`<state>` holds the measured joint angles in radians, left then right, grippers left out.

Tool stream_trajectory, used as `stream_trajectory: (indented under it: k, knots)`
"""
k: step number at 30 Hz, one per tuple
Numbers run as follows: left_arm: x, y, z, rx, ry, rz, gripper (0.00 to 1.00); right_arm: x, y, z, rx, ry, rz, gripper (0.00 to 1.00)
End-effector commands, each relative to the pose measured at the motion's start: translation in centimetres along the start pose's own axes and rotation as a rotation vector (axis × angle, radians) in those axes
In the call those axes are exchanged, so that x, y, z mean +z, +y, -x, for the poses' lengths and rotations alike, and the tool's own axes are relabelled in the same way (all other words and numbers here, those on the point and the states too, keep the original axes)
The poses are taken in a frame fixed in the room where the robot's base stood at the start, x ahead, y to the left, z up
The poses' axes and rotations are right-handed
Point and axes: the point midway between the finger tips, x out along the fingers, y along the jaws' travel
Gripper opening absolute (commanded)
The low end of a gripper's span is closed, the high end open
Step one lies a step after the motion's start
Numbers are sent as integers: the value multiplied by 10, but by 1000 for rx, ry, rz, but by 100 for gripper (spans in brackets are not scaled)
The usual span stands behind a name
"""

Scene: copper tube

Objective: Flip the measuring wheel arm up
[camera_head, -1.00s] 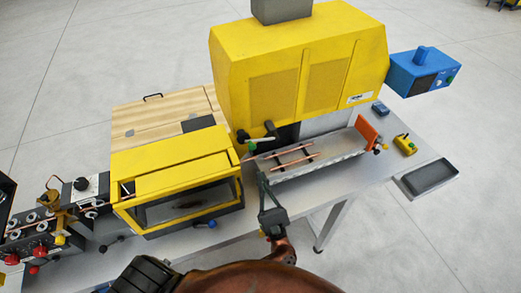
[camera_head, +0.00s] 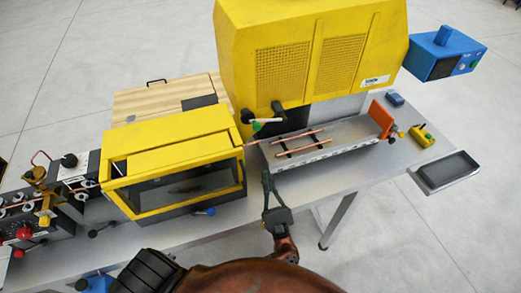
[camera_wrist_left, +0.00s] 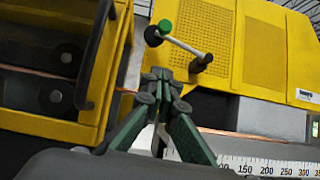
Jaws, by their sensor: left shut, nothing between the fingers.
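A small lever (camera_head: 262,121) with black knobs, a pale rod and a green tip sits at the lower left of the tall yellow machine (camera_head: 310,60). I cannot tell whether this is the measuring wheel arm. It also shows above my fingers in the left wrist view (camera_wrist_left: 184,45). My left gripper (camera_head: 267,175) is shut and empty, in front of the gap between the two yellow machines and apart from the lever. Its fingertips show together in the left wrist view (camera_wrist_left: 160,82). My right gripper is not in view.
Copper tubes (camera_head: 300,135) lie over a trough with a measuring scale (camera_head: 345,148), with an orange stop (camera_head: 380,118) at its far end. A windowed yellow cabinet (camera_head: 170,155) stands left. A blue control box (camera_head: 442,52) and dark tray (camera_head: 447,171) are at right.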

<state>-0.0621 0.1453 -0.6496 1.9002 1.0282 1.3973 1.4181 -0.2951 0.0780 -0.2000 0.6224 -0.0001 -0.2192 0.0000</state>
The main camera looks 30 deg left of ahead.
Motion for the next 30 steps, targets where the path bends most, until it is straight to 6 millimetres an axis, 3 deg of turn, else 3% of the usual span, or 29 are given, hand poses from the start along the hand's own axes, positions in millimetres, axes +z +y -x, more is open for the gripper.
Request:
stream_trajectory:
  k: [5,19,24,30]
  knots:
    - [1,0,-15,1,-4,0,0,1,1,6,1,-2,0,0]
    - [6,0,-107,0,-4,1,0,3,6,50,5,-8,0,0]
    - [22,0,-121,0,-3,1,0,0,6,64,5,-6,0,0]
    - [28,0,-128,0,-1,2,0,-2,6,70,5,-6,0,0]
